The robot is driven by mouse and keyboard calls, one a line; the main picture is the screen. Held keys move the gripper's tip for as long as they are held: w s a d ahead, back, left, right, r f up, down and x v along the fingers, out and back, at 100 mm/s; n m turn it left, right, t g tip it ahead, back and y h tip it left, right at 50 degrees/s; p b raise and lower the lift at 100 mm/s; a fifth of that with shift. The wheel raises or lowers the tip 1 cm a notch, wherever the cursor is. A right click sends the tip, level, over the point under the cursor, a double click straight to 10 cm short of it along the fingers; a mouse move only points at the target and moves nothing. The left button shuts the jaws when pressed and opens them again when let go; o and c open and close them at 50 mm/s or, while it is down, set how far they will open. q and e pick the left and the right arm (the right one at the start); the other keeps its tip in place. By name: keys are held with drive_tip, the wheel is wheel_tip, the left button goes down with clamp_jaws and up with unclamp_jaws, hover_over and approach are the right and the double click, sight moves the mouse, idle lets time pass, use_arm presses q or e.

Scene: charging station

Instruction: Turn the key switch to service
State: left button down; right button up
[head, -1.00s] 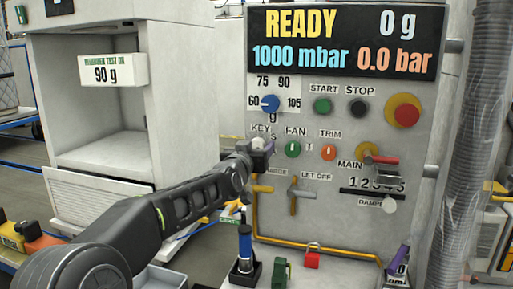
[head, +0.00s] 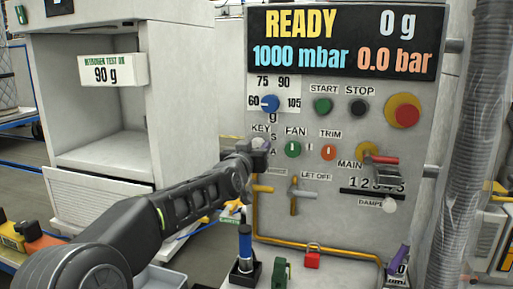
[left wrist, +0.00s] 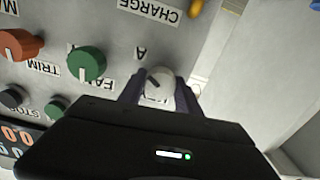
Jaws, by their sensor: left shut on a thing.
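The key switch (left wrist: 159,86) is a pale round knob with a dark slot mark, seen in the left wrist view between my left fingers. My left gripper (left wrist: 158,95) is shut on it, one finger on each side. In the head view, my left gripper (head: 258,150) reaches the panel (head: 300,225) just below the KEY label (head: 261,129) and covers most of the switch. A letter "A" label shows beside the knob in the wrist view; the other position labels are mostly hidden. My right gripper is not in view.
The green FAN knob (head: 292,149) sits close to the right of my gripper, with the orange TRIM knob (head: 328,152) beyond it. Yellow levers and a yellow pipe (head: 320,249) are below. A display (head: 345,42) reads READY. An open white cabinet (head: 105,150) stands left.

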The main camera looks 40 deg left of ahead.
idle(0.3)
use_arm(q)
drive_tip(key=shift+f+n+b, duration=0.1)
drive_tip(key=shift+n+b, duration=0.9)
drive_tip(key=shift+n, duration=0.2)
drive_tip(key=n+b, duration=0.1)
drive_tip(key=n, duration=0.1)
drive_tip(key=shift+n, duration=0.3)
drive_tip(key=n+b, duration=0.1)
drive_tip(key=n, duration=0.2)
drive_tip(key=shift+n, duration=0.3)
drive_tip(key=shift+n+b, duration=0.5)
drive_tip(key=shift+n, duration=1.1)
drive_tip(key=c, duration=0.9)
unclamp_jaws()
drive_tip(key=shift+o, duration=0.2)
drive_tip(key=shift+s, duration=0.15)
